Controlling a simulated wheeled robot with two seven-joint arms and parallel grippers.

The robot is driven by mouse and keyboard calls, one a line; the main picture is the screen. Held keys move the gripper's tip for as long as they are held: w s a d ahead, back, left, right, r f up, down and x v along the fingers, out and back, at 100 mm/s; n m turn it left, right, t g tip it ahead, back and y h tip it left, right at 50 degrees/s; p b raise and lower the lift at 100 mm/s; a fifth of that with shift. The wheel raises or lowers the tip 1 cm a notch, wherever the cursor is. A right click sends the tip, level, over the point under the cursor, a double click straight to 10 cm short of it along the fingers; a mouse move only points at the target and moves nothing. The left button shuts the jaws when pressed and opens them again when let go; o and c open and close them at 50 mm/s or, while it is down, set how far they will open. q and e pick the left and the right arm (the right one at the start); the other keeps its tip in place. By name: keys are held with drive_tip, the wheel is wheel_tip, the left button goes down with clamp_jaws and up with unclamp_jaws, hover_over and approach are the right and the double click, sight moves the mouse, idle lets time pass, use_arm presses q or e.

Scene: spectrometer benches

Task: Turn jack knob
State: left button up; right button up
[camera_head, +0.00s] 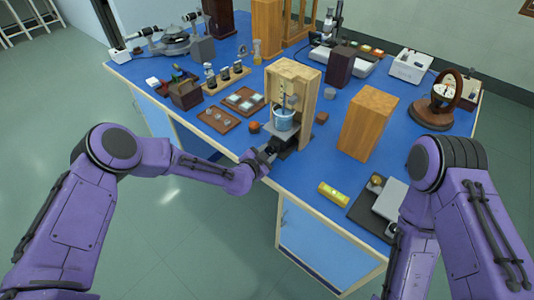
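A small jack with a grey plate (296,127) stands in front of an open wooden box (303,86) near the front edge of the blue bench. A blue-banded beaker (283,118) sits on the jack. My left gripper (268,152) is at the jack's front left side, close to or touching it. The jack's knob cannot be made out; the gripper covers that area. Whether the fingers are open or shut is too small and dark to tell. My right arm comes in at the right, and its gripper is out of view.
A wooden block (368,124) stands right of the jack. A yellow level (334,194) lies near the front edge. Left are a brown tray (218,119) and a rack of dark bottles (226,78). A round framed instrument (441,98) stands at the right.

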use_arm(q)
drive_tip(key=shift+f+n+b, duration=0.2)
drive_tip(key=shift+n+b, duration=0.2)
drive_tip(key=shift+b, duration=0.55)
drive_tip(key=n+h+b, duration=0.1)
drive_tip(key=b, duration=0.1)
drive_tip(key=n+g+b, duration=0.1)
drive_tip(key=b, duration=0.2)
drive_tip(key=shift+w+a+n+h+b, duration=0.1)
drive_tip(key=shift+a+n+h+b, duration=0.1)
drive_tip(key=shift+n+h+b, duration=0.15)
drive_tip(key=shift+r+n+g+h+b, duration=0.2)
drive_tip(key=shift+n+g+h+b, duration=0.4)
drive_tip(key=shift+b, duration=0.4)
drive_tip(key=o, duration=0.8)
drive_tip(key=shift+c, duration=0.2)
